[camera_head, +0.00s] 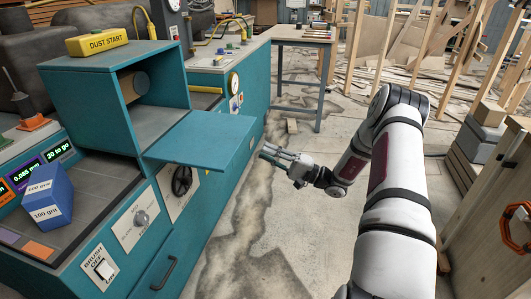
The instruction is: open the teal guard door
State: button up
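The teal guard door (202,143) is a flat panel at the opening of the teal box housing (75,92). It lies about level, sticking out to the right from the lower edge of the opening. The opening shows, with a dark interior and a brownish round part (133,86) inside. My gripper (266,154) is just right of the door's right edge in the picture, pointing left toward it. A small gap seems to show between them. The fingers are small here, and I cannot tell whether they are open or shut. Nothing is clearly held.
A yellow DUST START box (97,40) sits on the housing. A blue grit block (47,196) lies on the machine's left surface. A black handwheel (182,181) is below the door. A grey table (303,35) stands behind. Bare concrete floor is right of the machine; a wooden cabinet (492,215) stands far right.

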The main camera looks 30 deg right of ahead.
jog(key=shift+c, duration=0.3)
grip_shut()
jog(key=s+f+m+g+b, duration=0.1)
jog(key=s+f+m+b, duration=0.15)
jog(key=m, duration=0.65)
jog(key=s+f+m+b, duration=0.1)
jog(key=f+m, duration=0.3)
jog(key=m, duration=0.5)
jog(key=w+a+r+b, duration=0.1)
jog(key=w+a+r, duration=0.5)
jog(key=w, duration=0.1)
jog(key=shift+r+h, duration=0.2)
jog(key=shift+h, duration=0.2)
